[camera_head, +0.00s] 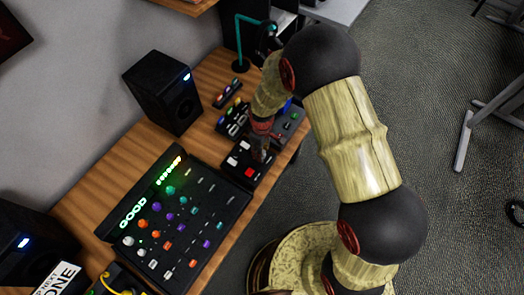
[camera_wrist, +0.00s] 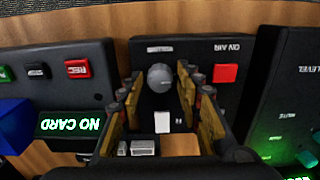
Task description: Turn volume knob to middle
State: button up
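A round grey volume knob (camera_wrist: 160,77) sits on a small black control box (camera_wrist: 205,105) in the wrist view. Its label reads upside down there, and I cannot make out a pointer mark on it. My gripper (camera_wrist: 159,90) is open, with one finger on each side of the knob in the picture and nothing held. I cannot tell whether the fingers touch the knob. In the head view the control box (camera_head: 236,173) lies near the desk's front edge, and my gripper (camera_head: 261,148) is over its far part, hiding the knob.
A red ON AIR button (camera_wrist: 225,73) and a white button (camera_wrist: 162,122) are close to the knob. A recorder (camera_wrist: 88,97) stands left in the wrist view, a mixer (camera_head: 222,192) on the other side. A black speaker (camera_head: 163,92) stands behind on the wooden desk (camera_head: 130,160).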

grip_shut()
dwell(0.5)
jog(key=m, duration=0.4)
jog(key=shift+p, duration=0.4)
jog(key=m, duration=0.4)
jog(key=shift+m+p, duration=0.3)
jog(key=shift+p, duration=0.05)
jog(key=m, duration=0.4)
jog(key=shift+m+p, duration=0.4)
jog(key=shift+m, duration=2.1)
